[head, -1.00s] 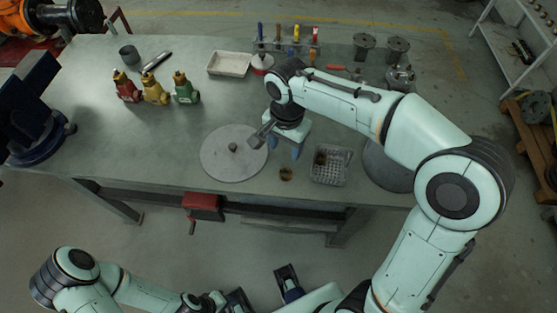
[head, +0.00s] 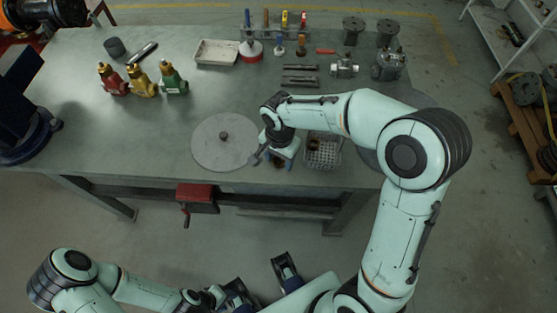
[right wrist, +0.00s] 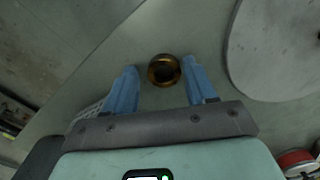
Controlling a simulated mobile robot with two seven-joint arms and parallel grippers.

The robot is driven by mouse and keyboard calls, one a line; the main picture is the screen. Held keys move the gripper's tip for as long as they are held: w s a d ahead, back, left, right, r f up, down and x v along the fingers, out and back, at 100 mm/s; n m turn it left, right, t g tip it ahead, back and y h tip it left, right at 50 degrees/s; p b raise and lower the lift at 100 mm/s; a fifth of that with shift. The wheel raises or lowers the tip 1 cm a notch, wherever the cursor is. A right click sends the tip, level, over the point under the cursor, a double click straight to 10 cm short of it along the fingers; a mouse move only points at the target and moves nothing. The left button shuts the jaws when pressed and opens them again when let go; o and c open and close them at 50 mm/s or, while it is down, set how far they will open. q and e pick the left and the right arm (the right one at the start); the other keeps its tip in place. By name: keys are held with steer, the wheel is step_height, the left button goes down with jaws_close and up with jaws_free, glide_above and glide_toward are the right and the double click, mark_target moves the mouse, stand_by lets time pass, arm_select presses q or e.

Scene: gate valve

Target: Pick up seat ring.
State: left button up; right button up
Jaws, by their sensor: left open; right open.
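The seat ring appears as a small brass ring (right wrist: 164,70) lying flat on the grey workbench (head: 110,150). My right gripper (right wrist: 160,67) is open above it, its two blue fingers on either side of the ring in the right wrist view, apart from it. In the head view the right gripper (head: 277,162) is at the bench's front edge, and the ring is mostly hidden beneath it. My left gripper (head: 260,274) is open and empty in front of the bench, low in the picture.
A round grey plate (head: 222,148) lies just left of the right gripper. A grid basket (head: 325,152) stands close on its right, holding a brown part.

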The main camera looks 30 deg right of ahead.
steer(key=c, duration=1)
steer(key=shift+o, duration=0.2)
